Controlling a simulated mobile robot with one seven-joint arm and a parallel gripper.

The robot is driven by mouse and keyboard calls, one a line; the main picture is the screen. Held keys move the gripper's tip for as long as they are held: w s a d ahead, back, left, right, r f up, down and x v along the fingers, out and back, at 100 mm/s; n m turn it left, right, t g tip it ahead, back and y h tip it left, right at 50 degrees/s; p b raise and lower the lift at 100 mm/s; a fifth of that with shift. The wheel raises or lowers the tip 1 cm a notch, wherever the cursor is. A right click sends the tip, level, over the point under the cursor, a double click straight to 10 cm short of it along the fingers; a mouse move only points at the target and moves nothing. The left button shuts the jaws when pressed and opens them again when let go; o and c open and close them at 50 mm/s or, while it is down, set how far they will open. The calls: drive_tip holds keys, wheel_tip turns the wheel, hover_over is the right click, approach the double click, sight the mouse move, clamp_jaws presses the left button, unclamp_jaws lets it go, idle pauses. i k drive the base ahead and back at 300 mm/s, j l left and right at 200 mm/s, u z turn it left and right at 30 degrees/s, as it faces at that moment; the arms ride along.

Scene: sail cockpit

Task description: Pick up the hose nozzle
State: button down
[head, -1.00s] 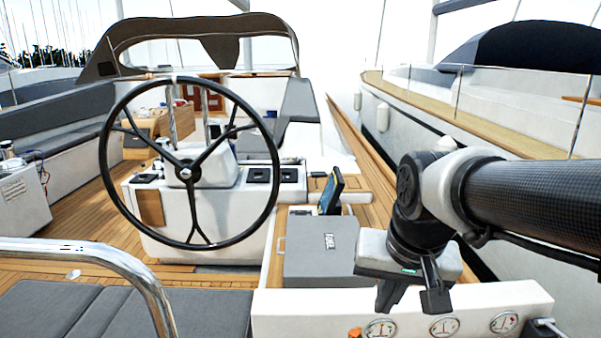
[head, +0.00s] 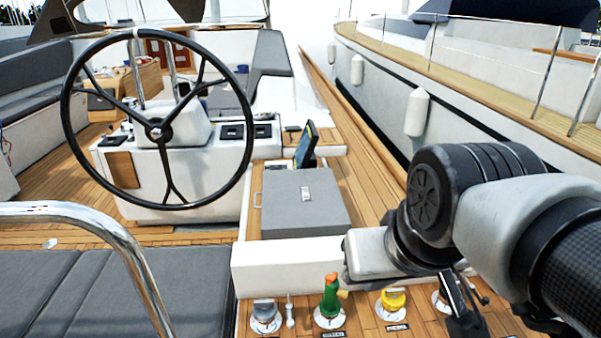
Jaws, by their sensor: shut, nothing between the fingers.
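A green hose nozzle (head: 330,297) with an orange tip stands upright on a round white fitting at the bottom of the head view, in front of the white ledge. My gripper (head: 465,322) is at the lower right, to the right of the nozzle and of a yellow-topped fitting. Its dark fingers point down and look shut and empty. It is apart from the nozzle. My wrist hides part of the fittings behind it.
A grey-capped fitting (head: 265,315) stands left of the nozzle, with a small metal pin beside it. The yellow-topped fitting (head: 392,302) stands between nozzle and gripper. A white ledge (head: 288,265) and grey box (head: 300,203) lie behind. A chrome rail (head: 120,235) arches at left.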

sight(329, 306)
drive_tip(key=k+j+z, duration=0.15)
drive_tip(key=z, duration=0.25)
drive_tip(key=k+j+z, duration=0.15)
drive_tip(key=z, duration=0.3)
drive_tip(key=k+j+z, duration=0.1)
drive_tip(key=z, duration=0.3)
drive_tip(key=k, duration=0.05)
